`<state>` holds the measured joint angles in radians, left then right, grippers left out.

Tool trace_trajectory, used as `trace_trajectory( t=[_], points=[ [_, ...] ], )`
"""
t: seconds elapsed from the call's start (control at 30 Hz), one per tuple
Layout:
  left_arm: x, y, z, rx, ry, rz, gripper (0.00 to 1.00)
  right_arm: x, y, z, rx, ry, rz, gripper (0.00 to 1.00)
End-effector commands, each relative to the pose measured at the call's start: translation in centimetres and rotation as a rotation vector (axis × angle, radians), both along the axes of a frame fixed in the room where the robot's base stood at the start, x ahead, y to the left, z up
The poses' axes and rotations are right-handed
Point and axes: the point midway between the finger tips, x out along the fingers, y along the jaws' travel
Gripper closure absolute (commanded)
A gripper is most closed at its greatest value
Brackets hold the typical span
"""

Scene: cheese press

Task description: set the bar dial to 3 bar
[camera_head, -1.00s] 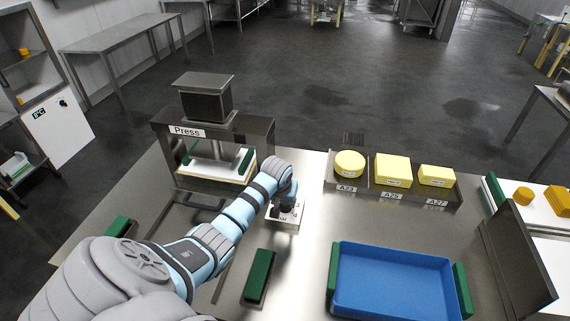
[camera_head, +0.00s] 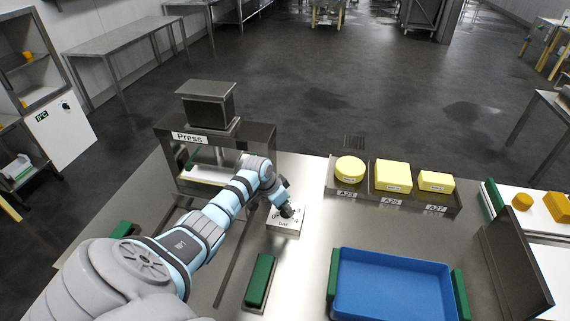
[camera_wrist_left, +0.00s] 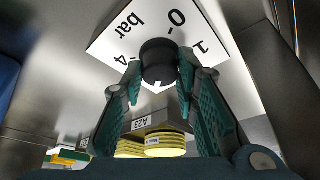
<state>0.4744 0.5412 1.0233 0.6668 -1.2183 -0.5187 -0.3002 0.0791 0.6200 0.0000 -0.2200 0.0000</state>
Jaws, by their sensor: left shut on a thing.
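The bar dial is a dark round knob (camera_wrist_left: 158,62) on a white plate (camera_wrist_left: 110,38) marked 0, 1, 4 and "bar" in the left wrist view. A white pointer mark on the knob faces the bottom of that view, between the 4 and the 1; the other numbers are hidden. My left gripper (camera_wrist_left: 160,72) is shut on the knob, one finger on each side. In the head view my left gripper (camera_head: 287,211) is over the small dial box (camera_head: 283,228), covering the knob and part of its face. My right gripper is not in view.
The press (camera_head: 213,135) stands behind my left arm. Three yellow cheeses sit in a labelled tray (camera_head: 392,199) to the right of the dial. Bare steel table lies between dial and crate.

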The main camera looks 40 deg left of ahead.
Motion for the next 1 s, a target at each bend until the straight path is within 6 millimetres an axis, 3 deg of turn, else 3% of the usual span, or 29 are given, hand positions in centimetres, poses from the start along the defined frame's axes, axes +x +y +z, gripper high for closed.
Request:
trace_trajectory(
  t=[0.67,0.7,0.77,0.8,1.0],
  points=[
    [0.07,0.05,0.06,0.000,-0.002,-0.070,1.00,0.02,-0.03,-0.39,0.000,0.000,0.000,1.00],
    [0.06,0.04,0.05,0.001,-0.001,-0.070,0.66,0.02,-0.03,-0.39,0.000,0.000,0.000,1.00],
    [0.06,0.04,0.04,0.001,-0.001,-0.070,0.57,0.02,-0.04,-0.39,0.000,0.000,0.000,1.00],
    [0.06,0.04,0.04,0.001,-0.001,-0.070,0.53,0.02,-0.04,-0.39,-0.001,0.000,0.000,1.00],
    [0.03,0.03,0.02,0.001,0.000,-0.069,0.53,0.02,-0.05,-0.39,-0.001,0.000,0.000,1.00]
  ],
)
